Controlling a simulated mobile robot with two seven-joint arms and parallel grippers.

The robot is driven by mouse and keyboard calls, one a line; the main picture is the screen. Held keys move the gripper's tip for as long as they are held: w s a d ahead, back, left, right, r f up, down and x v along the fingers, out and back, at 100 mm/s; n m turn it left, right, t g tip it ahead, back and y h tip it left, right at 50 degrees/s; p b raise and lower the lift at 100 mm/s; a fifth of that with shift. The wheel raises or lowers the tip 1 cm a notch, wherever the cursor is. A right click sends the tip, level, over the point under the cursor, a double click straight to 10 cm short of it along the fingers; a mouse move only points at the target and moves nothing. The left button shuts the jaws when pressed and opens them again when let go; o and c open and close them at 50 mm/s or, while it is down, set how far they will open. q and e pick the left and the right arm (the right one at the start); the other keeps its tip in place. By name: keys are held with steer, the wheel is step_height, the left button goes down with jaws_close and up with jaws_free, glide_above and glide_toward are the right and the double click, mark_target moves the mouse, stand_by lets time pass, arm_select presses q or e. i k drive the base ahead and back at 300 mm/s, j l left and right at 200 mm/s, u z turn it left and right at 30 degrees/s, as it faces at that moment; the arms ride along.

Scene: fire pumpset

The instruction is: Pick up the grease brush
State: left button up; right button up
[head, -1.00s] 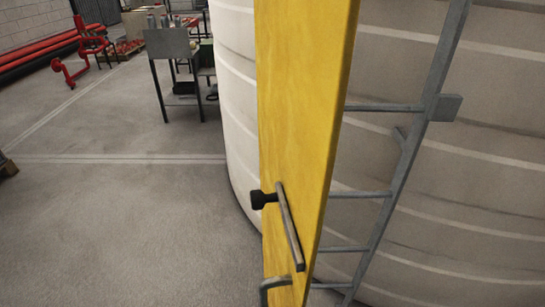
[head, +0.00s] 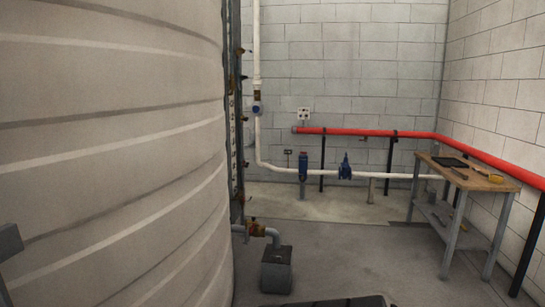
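I cannot make out a grease brush for certain in the head view. A wooden-topped workbench (head: 478,181) stands at the right by the wall, with small items on it. One is a flat dark item (head: 449,162), and one is a small yellow item (head: 496,179) near the right end. These are too small to name surely. Neither of my grippers is in view.
A large ribbed beige tank (head: 110,150) fills the left side. A red pipe (head: 370,132) and a white pipe (head: 275,168) with blue valves (head: 344,168) run along the back wall. A grey block (head: 276,270) stands on the floor. Floor (head: 385,250) before the bench looks clear.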

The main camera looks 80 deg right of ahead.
mark_target(480, 172)
steer(key=l+z, duration=0.15)
steer(key=z, duration=1.4)
steer(key=i+l+z, duration=0.1)
steer(key=l+z, duration=0.35)
steer(key=i+l+z, duration=0.2)
steer(key=l+z, duration=0.2)
steer(key=i+l+z, duration=0.2)
steer(key=z, duration=0.25)
steer(key=i+l+z, duration=0.25)
steer(key=z, duration=0.2)
steer(key=i+l+z, duration=0.2)
steer(key=i, duration=0.35)
steer(key=i+l+z, duration=0.2)
steer(key=i, duration=0.4)
steer(key=i+l+z, duration=0.2)
steer(key=i, duration=1.35)
steer(key=u, duration=4.45)
